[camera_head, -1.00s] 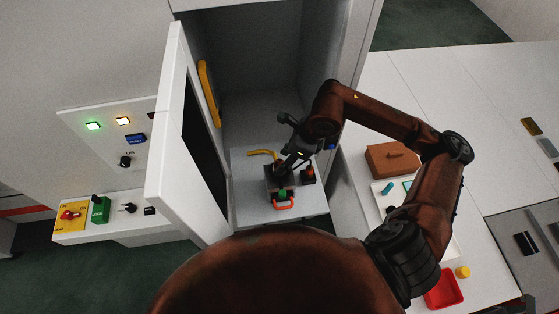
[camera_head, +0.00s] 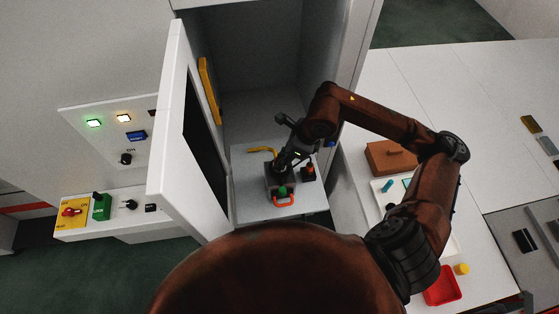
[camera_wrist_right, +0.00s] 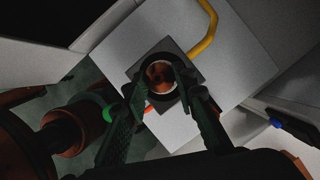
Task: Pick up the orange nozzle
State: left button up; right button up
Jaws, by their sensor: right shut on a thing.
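The orange nozzle (camera_wrist_right: 160,73) shows in the right wrist view as a round, coppery-orange end inside a dark ring, above a dark square block (camera_wrist_right: 138,70). My right gripper (camera_wrist_right: 161,84) has its two dark fingers on either side of it, shut on it. In the head view, my right gripper (camera_head: 281,167) points down at the dark block (camera_head: 271,185) on a white shelf in the open cabinet. It hides the nozzle there. I cannot tell whether the nozzle is clear of the block.
A yellow bent bar (camera_head: 262,150) lies behind the block, and a red-orange handle (camera_head: 284,201) in front. A small dark device with a red top (camera_head: 308,170) stands beside it. The open cabinet door (camera_head: 172,130) bounds the left. A brown box (camera_head: 390,156) is on the right counter.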

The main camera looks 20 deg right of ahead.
aim_at(279, 158)
jog(key=shift+r, duration=0.1)
jog(key=shift+c, duration=0.3)
jog(key=shift+r+b, duration=0.45)
jog(key=shift+r, duration=0.05)
jog(key=shift+s+r+b, duration=0.2)
jog(key=shift+r+b, duration=0.4)
jog(key=shift+r, duration=0.6)
jog(key=s+r+b, duration=0.1)
jog(key=s+r, duration=1.2)
jog(key=shift+s+d+r, duration=0.2)
jog(key=shift+s+d, duration=0.1)
jog(key=shift+d, duration=0.05)
